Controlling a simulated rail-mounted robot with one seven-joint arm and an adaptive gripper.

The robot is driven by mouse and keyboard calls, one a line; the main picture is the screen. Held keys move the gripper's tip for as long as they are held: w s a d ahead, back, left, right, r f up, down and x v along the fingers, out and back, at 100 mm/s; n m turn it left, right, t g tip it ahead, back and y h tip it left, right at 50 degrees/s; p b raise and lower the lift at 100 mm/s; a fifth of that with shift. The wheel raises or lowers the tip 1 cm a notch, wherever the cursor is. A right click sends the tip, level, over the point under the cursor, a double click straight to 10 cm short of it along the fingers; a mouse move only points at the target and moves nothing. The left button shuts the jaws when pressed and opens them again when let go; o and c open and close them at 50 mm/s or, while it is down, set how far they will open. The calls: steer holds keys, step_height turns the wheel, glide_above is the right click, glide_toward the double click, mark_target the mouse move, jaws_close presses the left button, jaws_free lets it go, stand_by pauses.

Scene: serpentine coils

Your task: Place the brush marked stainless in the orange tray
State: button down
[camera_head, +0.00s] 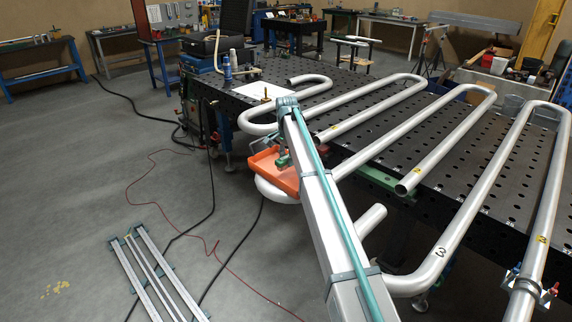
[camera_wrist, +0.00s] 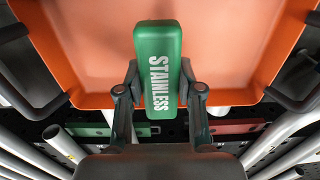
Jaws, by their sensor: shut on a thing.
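The brush marked STAINLESS (camera_wrist: 158,50) has a green block with white lettering. My gripper (camera_wrist: 158,82) is shut on it, one finger on each side. In the wrist view its far part shows against the orange tray (camera_wrist: 85,45) floor, and its near part overlaps the tray's near rim. I cannot tell whether it touches the tray. In the head view the orange tray (camera_head: 287,182) is at the edge of the perforated table, partly hidden by my arm. A small green part of the brush (camera_head: 283,161) shows there. The bristles are hidden.
Silver serpentine pipes (camera_head: 460,130) lie across the dark perforated table (camera_head: 350,140), close around the tray. A red bar (camera_wrist: 235,127) and a green bar (camera_wrist: 95,130) lie below the tray's near rim in the wrist view. Metal rails (camera_head: 160,275) lie on the floor at left.

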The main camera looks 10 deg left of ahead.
mark_target(286, 165)
steer(key=shift+w+a+f, duration=0.2)
steer(key=shift+w+f, duration=0.05)
steer(key=shift+w, duration=0.05)
steer(key=shift+f+p, duration=0.55)
steer(key=shift+f, duration=1.1)
steer(key=shift+f, duration=0.1)
steer(key=c, duration=0.7)
jaws_free()
steer(key=shift+c, duration=0.2)
step_height(286, 165, up, 12)
steer(key=b, duration=0.3)
steer(key=shift+s, duration=0.1)
